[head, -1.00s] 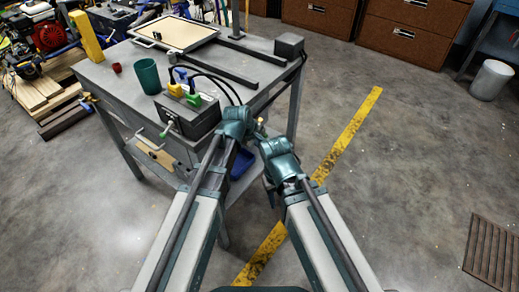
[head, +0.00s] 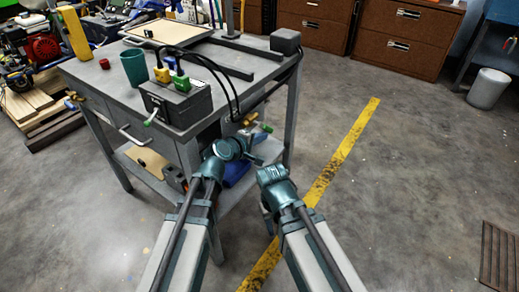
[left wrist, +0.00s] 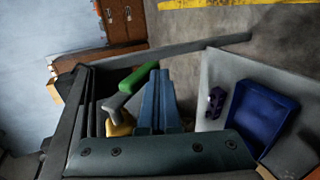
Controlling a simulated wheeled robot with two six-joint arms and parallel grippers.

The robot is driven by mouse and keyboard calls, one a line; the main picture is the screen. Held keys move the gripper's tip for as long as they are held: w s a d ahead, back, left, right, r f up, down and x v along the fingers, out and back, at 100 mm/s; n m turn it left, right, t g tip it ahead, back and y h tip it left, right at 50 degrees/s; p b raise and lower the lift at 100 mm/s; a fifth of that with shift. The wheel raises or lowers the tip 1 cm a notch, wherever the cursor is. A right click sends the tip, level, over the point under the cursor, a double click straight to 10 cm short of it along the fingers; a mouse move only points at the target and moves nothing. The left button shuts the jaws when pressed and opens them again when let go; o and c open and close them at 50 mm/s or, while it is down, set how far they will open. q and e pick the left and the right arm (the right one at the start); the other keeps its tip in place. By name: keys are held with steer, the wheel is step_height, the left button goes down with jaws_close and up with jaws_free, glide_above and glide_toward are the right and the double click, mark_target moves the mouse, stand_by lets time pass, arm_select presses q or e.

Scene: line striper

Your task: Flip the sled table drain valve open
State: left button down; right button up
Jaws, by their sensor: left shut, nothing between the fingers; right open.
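A brass valve with a green lever handle (head: 250,118) sits at the right side of the grey table (head: 110,82), below its top. In the left wrist view the green handle (left wrist: 138,78) slants up to the right, with a grey stem and brass body (left wrist: 120,124) below it. My left gripper (head: 252,156) is shut and empty, just below the valve in the head view. Its blue fingers (left wrist: 158,88) lie right beside the handle; I cannot tell whether they touch. My right gripper (head: 266,210) is open, lower and to the right; its fingers are mostly hidden.
A grey box (head: 176,103) with yellow and green plugs and black cables stands on the table. A blue bin (head: 237,172) lies on the lower shelf, also in the left wrist view (left wrist: 258,118). The floor around the yellow line (head: 345,150) is clear.

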mark_target(268, 127)
arm_select(q)
steer(key=w+d+t+h+b, duration=0.1)
steer(key=b, duration=0.2)
steer(key=w+t+h+b, duration=0.1)
steer(key=t+b, duration=0.1)
steer(key=b, duration=0.1)
steer(key=shift+w+d+r, duration=0.1)
steer(key=shift+d+r, duration=0.2)
steer(key=shift+d, duration=0.05)
steer(key=shift+w+r+b, duration=0.1)
steer(key=shift+r+b, duration=0.1)
steer(key=shift+b, duration=0.15)
steer(key=shift+d+r+t+h, duration=0.1)
steer(key=shift+r+t+h, duration=0.1)
steer(key=shift+t+h, duration=0.15)
steer(key=shift+w+r, duration=0.15)
steer(key=shift+r, duration=0.2)
steer(key=shift+d, duration=0.1)
stand_by(0.3)
